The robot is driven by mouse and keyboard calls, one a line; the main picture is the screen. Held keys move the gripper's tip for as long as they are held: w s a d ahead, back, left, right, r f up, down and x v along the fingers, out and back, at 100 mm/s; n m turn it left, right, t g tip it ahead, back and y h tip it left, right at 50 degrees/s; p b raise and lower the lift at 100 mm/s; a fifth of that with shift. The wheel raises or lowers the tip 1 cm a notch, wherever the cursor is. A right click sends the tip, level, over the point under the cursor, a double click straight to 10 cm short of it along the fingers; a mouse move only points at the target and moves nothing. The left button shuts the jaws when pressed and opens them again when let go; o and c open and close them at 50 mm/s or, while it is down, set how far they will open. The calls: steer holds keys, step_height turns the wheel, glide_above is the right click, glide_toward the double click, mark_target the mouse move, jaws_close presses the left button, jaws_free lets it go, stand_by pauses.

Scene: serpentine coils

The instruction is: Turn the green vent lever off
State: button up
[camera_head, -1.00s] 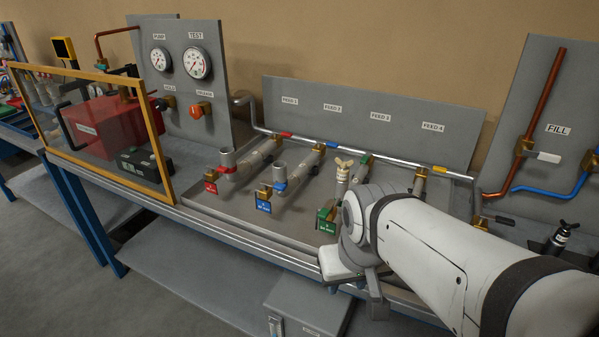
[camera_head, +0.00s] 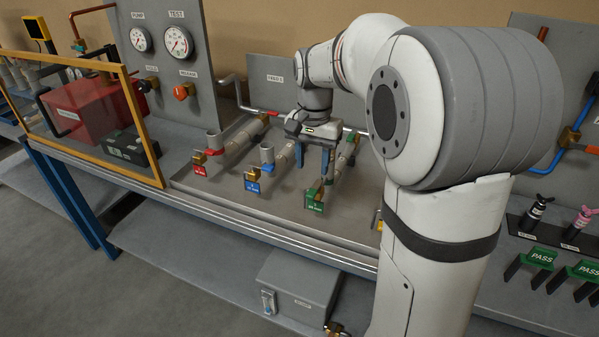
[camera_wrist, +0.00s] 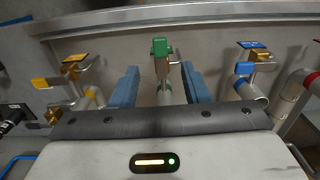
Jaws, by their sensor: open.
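The green vent lever (camera_head: 315,197) with its green tag sits at the front end of a pipe on the bench tray, right of the blue valve. In the wrist view the green lever (camera_wrist: 160,47) stands ahead, in line with the gap between my fingers. My gripper (camera_head: 314,172) points down over the green line, just behind the lever; its blue fingers also show in the wrist view (camera_wrist: 160,82). The gripper is open, and the lever is apart from both fingers.
The blue valve (camera_head: 253,184) and red valve (camera_head: 200,168) stand left of the green one. In the wrist view the blue lever (camera_wrist: 250,45) is close on the right and the yellow lever (camera_wrist: 75,58) on the left. A clear guarded box (camera_head: 95,125) stands further left.

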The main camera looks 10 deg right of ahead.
mark_target(311, 192)
step_height(311, 192, down, 8)
steer(key=shift+w+r, duration=0.1)
steer(key=shift+r, duration=0.05)
stand_by(0.3)
